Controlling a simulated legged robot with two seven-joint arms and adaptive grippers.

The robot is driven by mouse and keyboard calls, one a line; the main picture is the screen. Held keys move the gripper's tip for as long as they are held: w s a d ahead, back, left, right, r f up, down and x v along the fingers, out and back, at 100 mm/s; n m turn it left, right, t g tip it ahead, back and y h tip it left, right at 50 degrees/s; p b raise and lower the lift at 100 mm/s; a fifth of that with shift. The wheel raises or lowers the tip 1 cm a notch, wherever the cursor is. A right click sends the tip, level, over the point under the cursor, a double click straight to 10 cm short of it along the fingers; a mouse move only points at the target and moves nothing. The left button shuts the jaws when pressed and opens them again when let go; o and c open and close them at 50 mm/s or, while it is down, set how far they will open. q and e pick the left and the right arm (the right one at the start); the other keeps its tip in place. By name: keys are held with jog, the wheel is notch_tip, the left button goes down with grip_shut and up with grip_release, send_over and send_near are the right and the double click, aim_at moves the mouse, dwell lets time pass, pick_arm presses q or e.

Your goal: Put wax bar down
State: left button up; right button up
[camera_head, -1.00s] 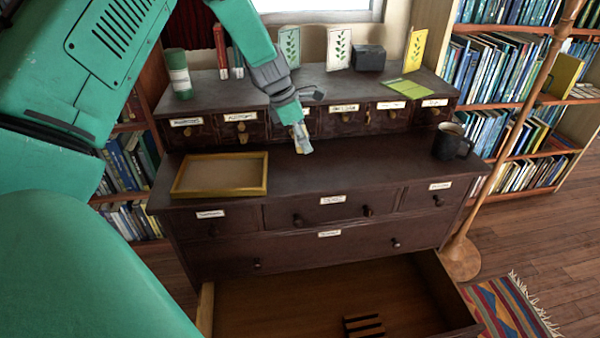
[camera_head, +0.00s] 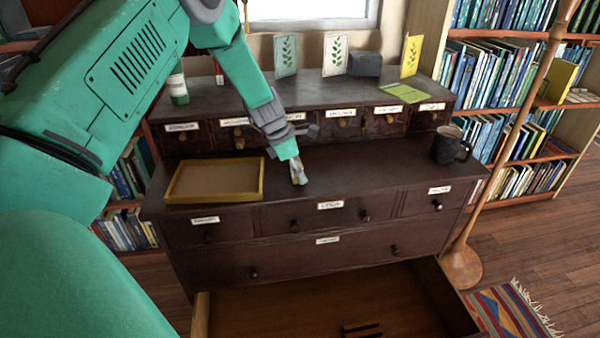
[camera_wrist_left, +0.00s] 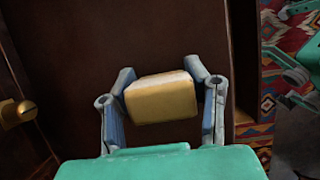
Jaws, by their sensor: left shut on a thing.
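The wax bar (camera_wrist_left: 160,98) is a pale tan block with rounded edges in the left wrist view, between the two fingers. My left gripper (camera_head: 298,172) is shut on it, over the dresser top (camera_head: 350,175) right of the yellow tray. In the head view the bar is mostly hidden by the fingers and too small to make out clearly. I cannot tell whether the bar touches the dresser top.
A shallow yellow-framed tray (camera_head: 215,199) lies left of the gripper. A dark mug (camera_head: 448,146) stands at the right end. Small labelled drawers (camera_head: 341,125) line the back, with cards above. A large lower drawer (camera_head: 300,305) is pulled open. The dresser top between gripper and mug is clear.

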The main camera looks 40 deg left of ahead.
pick_arm(q)
jog(key=shift+a, duration=0.1)
jog(key=o, duration=0.9)
jog(key=shift+f, duration=0.1)
jog(key=shift+c, duration=0.2)
jog(key=shift+o, duration=0.7)
jog(key=shift+a+f, duration=0.1)
jog(key=shift+a, duration=0.1)
jog(key=shift+d, duration=0.1)
jog(key=shift+r, duration=0.35)
jog(key=p+v, duration=0.3)
jog(key=v, duration=0.8)
jog(key=shift+s+r, duration=0.15)
jog(key=shift+r, duration=0.1)
